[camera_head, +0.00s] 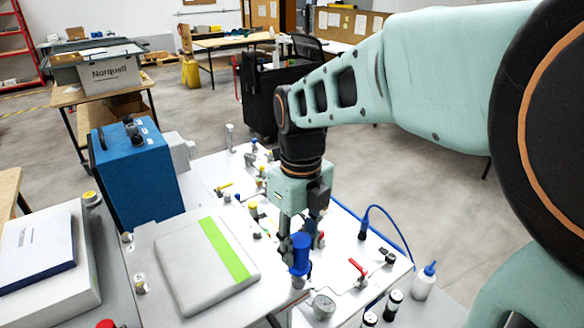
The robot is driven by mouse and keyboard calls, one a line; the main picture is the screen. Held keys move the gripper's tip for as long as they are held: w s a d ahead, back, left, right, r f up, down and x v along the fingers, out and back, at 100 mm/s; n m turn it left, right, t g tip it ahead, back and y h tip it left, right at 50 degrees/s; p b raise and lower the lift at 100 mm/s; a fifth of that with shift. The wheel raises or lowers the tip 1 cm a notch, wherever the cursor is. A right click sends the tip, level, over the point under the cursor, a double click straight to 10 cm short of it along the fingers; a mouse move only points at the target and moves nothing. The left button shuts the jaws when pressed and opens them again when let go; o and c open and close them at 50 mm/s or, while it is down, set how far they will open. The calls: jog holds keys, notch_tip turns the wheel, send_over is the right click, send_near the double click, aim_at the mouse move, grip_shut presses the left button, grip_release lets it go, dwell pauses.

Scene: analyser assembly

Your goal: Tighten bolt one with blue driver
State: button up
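A blue driver (300,256) stands upright near the front edge of the white work panel, with a grey metal part below it. My gripper (301,232) points straight down, with its fingertips close to the driver's top. I cannot tell whether the fingers touch the driver or are apart from it in depth. Bolt one cannot be singled out. Small fittings with yellow, blue and red parts sit on the panel (333,272) around and behind my gripper.
A grey case with a green stripe (180,270) lies left of the driver. A blue box (136,175) stands behind it.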

dwell(0.7)
grip_shut()
jog(key=shift+r, duration=0.15)
jog(key=shift+r+p, duration=0.7)
jog(key=shift+p, duration=0.05)
jog(key=shift+s+r+p, duration=0.1)
jog(key=shift+r+p, duration=0.25)
jog(key=shift+r, duration=0.1)
jog(key=shift+r+p, duration=1.4)
jog(key=shift+r, duration=0.35)
